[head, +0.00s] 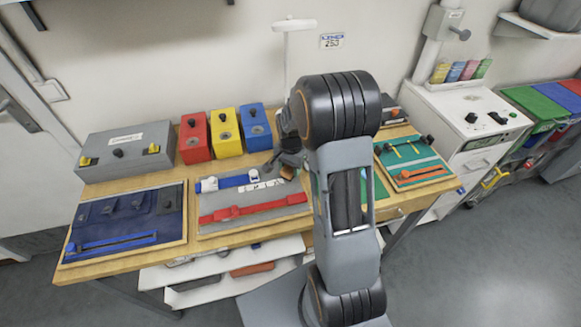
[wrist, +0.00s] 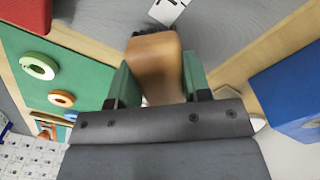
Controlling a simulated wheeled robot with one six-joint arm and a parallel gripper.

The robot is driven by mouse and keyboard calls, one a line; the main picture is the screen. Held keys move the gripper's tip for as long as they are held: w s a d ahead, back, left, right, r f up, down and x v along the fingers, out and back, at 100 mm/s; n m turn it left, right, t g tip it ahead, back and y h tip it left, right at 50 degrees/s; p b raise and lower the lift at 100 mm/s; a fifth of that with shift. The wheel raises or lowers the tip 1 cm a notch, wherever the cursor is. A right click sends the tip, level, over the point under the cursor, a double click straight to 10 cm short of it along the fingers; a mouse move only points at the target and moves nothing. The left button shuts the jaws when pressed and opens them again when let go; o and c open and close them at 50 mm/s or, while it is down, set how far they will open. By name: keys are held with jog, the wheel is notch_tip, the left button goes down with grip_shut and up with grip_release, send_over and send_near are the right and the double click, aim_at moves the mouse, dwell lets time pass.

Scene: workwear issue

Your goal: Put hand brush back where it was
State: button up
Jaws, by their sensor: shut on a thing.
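The hand brush (wrist: 155,62) has a brown wooden body with dark bristles at its far end. In the wrist view it sits between the two green-padded fingers of my gripper (wrist: 157,82), which is shut on it. In the head view my gripper (head: 286,160) is over the right end of the grey tray (head: 240,224), with a small brown part of the brush (head: 288,173) showing below it. I cannot tell whether the brush touches the tray. My arm hides part of the table to the right.
The grey tray holds a blue strap (head: 236,181) and a red strap (head: 245,210). Red (head: 195,138), yellow (head: 225,133) and blue (head: 255,128) boxes stand close behind. A dark blue tray (head: 125,222) lies left, and a green tray (head: 412,160) lies right.

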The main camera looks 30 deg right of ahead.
jog(key=shift+f, duration=0.25)
jog(key=shift+f, duration=0.15)
jog(key=o, duration=0.9)
notch_tip(320, 180, up, 12)
jog(key=s+a+r+n+t, duration=0.2)
jog(key=s+a+r+n, duration=0.1)
jog(key=s, duration=0.5)
jog(key=s+a+r+n+t, duration=0.2)
jog(key=s+a+r+n, duration=0.1)
jog(key=s+a+n, duration=0.3)
jog(key=shift+s+a+n, duration=0.15)
jog(key=shift+s+n, duration=0.9)
jog(key=shift+n, duration=0.15)
